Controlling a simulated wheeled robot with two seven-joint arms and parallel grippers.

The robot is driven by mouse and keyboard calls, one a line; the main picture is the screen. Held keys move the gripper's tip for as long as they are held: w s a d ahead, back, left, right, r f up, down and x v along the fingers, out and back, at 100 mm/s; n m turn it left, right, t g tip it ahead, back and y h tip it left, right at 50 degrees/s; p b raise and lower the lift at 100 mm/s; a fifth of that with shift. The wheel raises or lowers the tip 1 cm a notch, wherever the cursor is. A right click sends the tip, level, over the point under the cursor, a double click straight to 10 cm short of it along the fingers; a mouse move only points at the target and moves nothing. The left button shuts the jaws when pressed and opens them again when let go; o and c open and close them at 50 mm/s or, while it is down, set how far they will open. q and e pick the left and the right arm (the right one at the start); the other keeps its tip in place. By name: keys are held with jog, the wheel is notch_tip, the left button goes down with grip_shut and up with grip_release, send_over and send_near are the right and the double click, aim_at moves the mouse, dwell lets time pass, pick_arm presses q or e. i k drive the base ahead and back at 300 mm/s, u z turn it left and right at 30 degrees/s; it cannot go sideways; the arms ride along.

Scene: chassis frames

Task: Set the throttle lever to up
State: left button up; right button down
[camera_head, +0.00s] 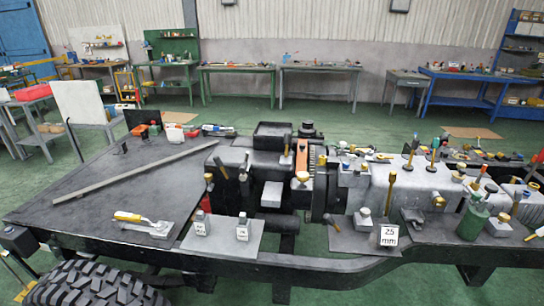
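Several levers stand on the chassis, and I cannot tell for certain which one is the throttle lever. A lever with a yellow handle (127,217) lies low over a grey base plate (158,229) on the flat left deck. A dark lever (221,168) leans beside the engine block. A lever with a tan grip (390,190) stands upright near the middle right. More levers with dark and yellow tops (412,152) stand along the grey housing. Neither my left nor my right gripper is in view.
The dark chassis deck (75,215) is mostly clear at left, with a long grey bar (135,172) across it. A green can (473,220) and a white "25 mm" block (389,236) stand at right. A large tyre (90,285) is below front left. Workbenches (238,69) line the back wall.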

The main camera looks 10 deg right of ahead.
aim_at(243, 169)
jog(key=u, duration=0.1)
jog(key=i, duration=0.9)
jog(key=u, duration=0.55)
